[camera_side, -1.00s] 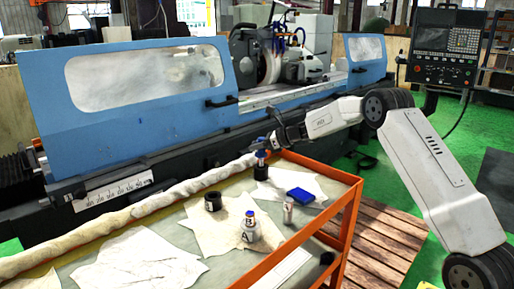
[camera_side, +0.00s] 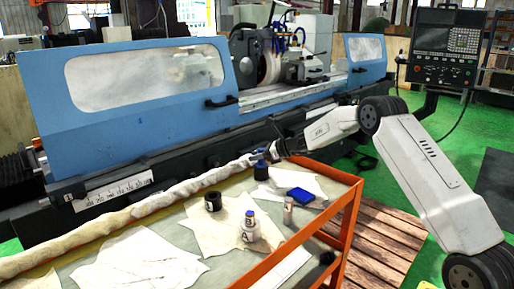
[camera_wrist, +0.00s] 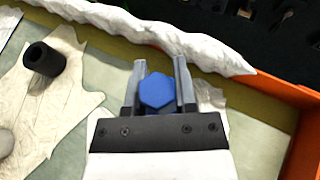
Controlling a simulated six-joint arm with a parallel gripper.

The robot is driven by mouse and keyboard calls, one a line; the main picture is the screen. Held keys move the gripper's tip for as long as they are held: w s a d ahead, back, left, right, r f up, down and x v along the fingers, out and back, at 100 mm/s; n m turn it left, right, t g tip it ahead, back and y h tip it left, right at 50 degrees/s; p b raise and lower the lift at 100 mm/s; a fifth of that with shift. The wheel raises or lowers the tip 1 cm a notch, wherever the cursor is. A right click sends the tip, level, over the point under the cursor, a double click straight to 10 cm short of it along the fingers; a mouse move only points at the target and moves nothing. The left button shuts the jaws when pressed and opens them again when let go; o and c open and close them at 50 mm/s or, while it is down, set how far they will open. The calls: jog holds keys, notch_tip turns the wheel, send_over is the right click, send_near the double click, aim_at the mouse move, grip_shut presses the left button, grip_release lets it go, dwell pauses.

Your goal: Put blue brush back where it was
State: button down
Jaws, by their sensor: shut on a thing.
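The blue brush (camera_wrist: 157,92) shows in the wrist view as a blue hexagonal top between the two fingers of my gripper (camera_wrist: 160,82). My gripper is shut on it. In the side view, my gripper (camera_side: 263,153) is low over the far end of the cart, with the blue of the brush (camera_side: 257,154) at its tips. A small black holder (camera_side: 261,173) stands directly under the brush on a light cloth. The brush looks upright and reaches the holder's mouth. How deep it sits in the holder cannot be told. The wrist view hides the holder behind brush and gripper.
A black cup (camera_side: 212,201) stands to the left; it also shows in the wrist view (camera_wrist: 44,58). A white cloth roll (camera_side: 130,213) lies along the cart's far side, beside the grinder.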

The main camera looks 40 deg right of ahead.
jog(key=shift+f, duration=0.1)
jog(key=shift+c, duration=2)
grip_release()
jog(key=shift+r, duration=0.45)
jog(key=shift+s+d+r, duration=0.15)
jog(key=shift+s+r, duration=0.05)
jog(key=v, duration=1.1)
jog(key=shift+s, duration=0.2)
